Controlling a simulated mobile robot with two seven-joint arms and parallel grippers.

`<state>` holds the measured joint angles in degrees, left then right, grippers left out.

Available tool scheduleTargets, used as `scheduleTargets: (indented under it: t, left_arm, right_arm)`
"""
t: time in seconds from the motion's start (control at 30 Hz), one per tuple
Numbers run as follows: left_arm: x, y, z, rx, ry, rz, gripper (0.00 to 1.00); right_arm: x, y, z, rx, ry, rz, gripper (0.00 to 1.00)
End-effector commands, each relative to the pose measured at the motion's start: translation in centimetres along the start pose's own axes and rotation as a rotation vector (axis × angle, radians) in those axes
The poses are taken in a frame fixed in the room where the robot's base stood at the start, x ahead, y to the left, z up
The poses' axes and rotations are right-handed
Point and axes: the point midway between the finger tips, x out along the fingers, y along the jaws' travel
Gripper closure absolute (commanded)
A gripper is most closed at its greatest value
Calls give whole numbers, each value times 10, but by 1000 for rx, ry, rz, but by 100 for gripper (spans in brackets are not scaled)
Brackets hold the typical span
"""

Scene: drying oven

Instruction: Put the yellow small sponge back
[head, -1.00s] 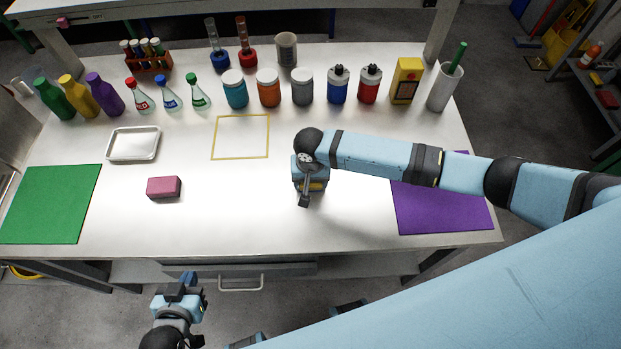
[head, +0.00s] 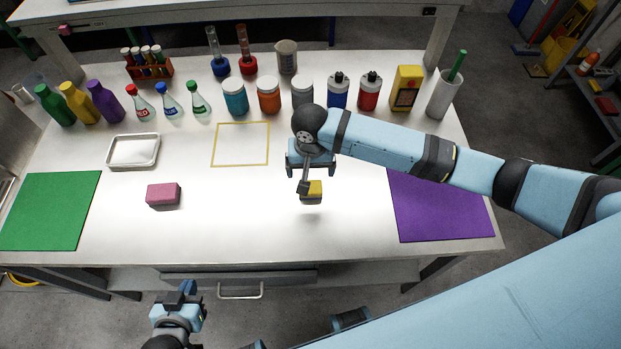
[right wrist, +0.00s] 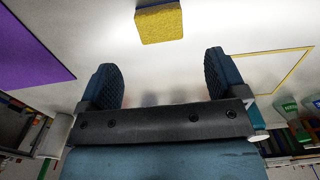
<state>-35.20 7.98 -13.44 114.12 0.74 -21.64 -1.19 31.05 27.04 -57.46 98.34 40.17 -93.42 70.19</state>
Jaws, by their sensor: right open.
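The small yellow sponge (head: 314,188) lies on the white table, right of and nearer than the yellow outlined square (head: 241,165). The outline is empty. In the right wrist view the sponge (right wrist: 160,24) sits beyond the fingertips, apart from both fingers.
A pink block (head: 162,194), a metal tray (head: 110,153) and a green mat (head: 45,215) are on the left. A purple mat (head: 440,210) is on the right. Bottles and jars line the back. The table's middle front is clear.

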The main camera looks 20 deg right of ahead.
Motion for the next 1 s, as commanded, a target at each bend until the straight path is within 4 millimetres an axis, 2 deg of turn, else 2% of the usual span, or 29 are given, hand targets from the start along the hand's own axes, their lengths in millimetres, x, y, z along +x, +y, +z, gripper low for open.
scheduleTargets:
  t: [0.1, 0.2, 0.37, 0.47, 0.57, 0.73, 0.87, 1.0]
  left_arm:
    - [0, 0, 0, 0, 0, 0, 100]
    - [0, 0, 0, 0, 1, 0, 100]
    - [0, 0, 0, 0, 2, 0, 100]
    - [0, 0, -1, 0, 3, 0, 100]
    - [0, 0, -1, 0, 3, 0, 100]
    - [0, 0, -1, 0, 4, 0, 100]
    - [0, 0, -1, 0, 3, 1, 100]
    - [0, 0, -1, 0, 3, 1, 100]
  right_arm:
    - [-16, 0, 0, 0, 0, -1, 10]
    - [-24, 0, 0, 0, 0, 0, 10]
    - [-25, -2, 3, -7, -1, -11, 10]
    - [-14, -11, 14, -45, 5, -77, 10]
    - [3, -27, 33, -111, 37, -208, 10]
    - [29, -44, 66, -226, 199, -454, 10]
    - [44, -33, 85, -283, 385, -551, 10]
    - [57, 2, 106, -340, 610, -543, 10]
